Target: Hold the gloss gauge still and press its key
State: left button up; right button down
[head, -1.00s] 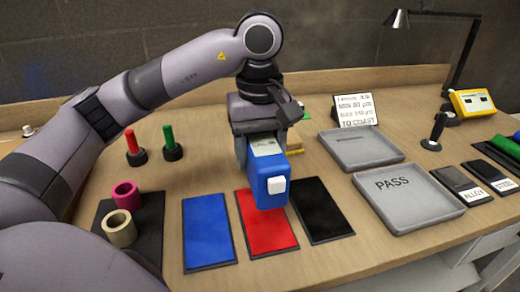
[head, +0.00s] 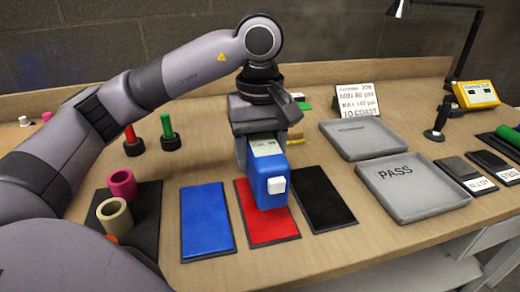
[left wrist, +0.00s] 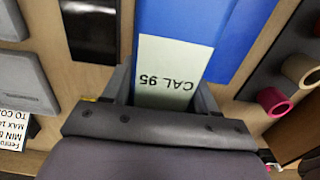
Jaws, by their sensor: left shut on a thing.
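The gloss gauge (head: 262,184) is a blue box with a white square key (head: 277,184) on its near face and a pale label on top. My left gripper (head: 262,150) is shut on it from above, one finger on each side. The gauge stands over the red panel (head: 272,226); I cannot tell whether it touches the panel. In the left wrist view the gauge's pale label (left wrist: 172,72) reads "CAL 95", upside down. The key is hidden there. My right gripper is in neither view.
A blue panel (head: 207,222) and a black panel (head: 325,200) flank the red one. A grey PASS tray (head: 430,205) and another grey tray (head: 380,147) lie to the right. Red and green pegs (head: 167,126) and two rings (head: 122,184) are at left.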

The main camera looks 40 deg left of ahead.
pick_arm(q)
jog(key=shift+f+b, duration=1.75)
jog(key=shift+f, duration=0.4)
jog(key=shift+f, duration=0.25)
jog(key=shift+f+b, duration=0.1)
jog(key=shift+b, duration=0.2)
dwell(0.7)
